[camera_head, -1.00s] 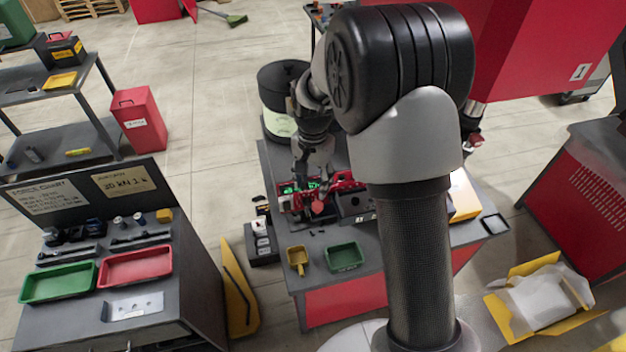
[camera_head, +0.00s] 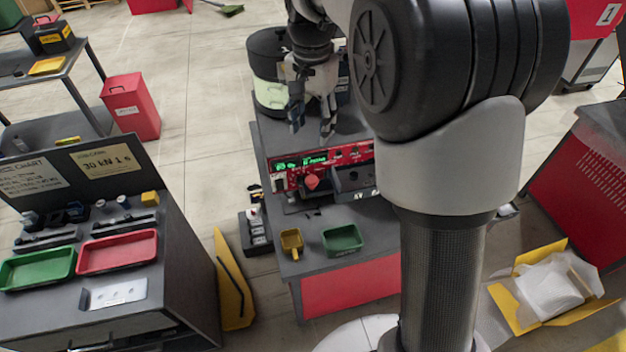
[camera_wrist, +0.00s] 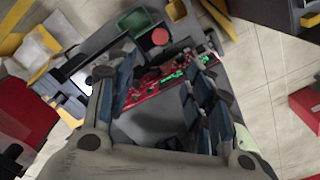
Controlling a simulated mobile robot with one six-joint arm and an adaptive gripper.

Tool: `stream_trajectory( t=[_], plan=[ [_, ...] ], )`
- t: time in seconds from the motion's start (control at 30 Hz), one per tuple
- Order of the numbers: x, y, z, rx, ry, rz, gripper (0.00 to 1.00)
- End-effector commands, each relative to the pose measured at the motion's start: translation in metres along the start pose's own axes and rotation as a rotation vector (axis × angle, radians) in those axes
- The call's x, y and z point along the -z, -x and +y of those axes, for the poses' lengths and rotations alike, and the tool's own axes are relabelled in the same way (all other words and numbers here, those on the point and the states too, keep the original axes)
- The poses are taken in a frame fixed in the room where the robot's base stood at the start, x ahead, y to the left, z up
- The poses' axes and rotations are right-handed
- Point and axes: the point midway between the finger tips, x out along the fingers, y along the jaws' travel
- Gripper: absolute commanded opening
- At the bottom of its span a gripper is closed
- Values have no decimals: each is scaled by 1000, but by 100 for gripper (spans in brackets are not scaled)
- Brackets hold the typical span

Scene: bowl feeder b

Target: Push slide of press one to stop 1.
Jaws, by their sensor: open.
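My gripper (camera_head: 313,126) is open and empty above the back of the workbench (camera_head: 318,246), behind a red control panel (camera_head: 345,155) with green lit displays. A red round knob (camera_head: 312,182) stands in front of the panel. In the wrist view, the open fingers of my gripper (camera_wrist: 160,88) frame part of the red panel (camera_wrist: 150,90), with the red knob (camera_wrist: 160,37) beyond. I cannot make out a slide or a stop for certain. A red machine (camera_head: 590,22) bears a "1" at the upper right; my arm hides much of the area beside it.
A dark and pale green drum (camera_head: 268,88) stands at the bench's back left. A side bench (camera_head: 150,318) stands left. Open floor (camera_head: 190,150) lies between.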

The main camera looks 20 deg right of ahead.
Motion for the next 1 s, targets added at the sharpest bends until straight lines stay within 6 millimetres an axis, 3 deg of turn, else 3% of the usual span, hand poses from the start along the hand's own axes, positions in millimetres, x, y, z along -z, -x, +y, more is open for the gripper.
stream_trajectory(
  t=[0.6,0.8,1.0],
  plan=[
    [-1,-128,1,-3,0,-3,48],
    [0,-156,0,-2,0,-2,48],
    [0,-166,0,-1,0,-1,48]
  ],
)
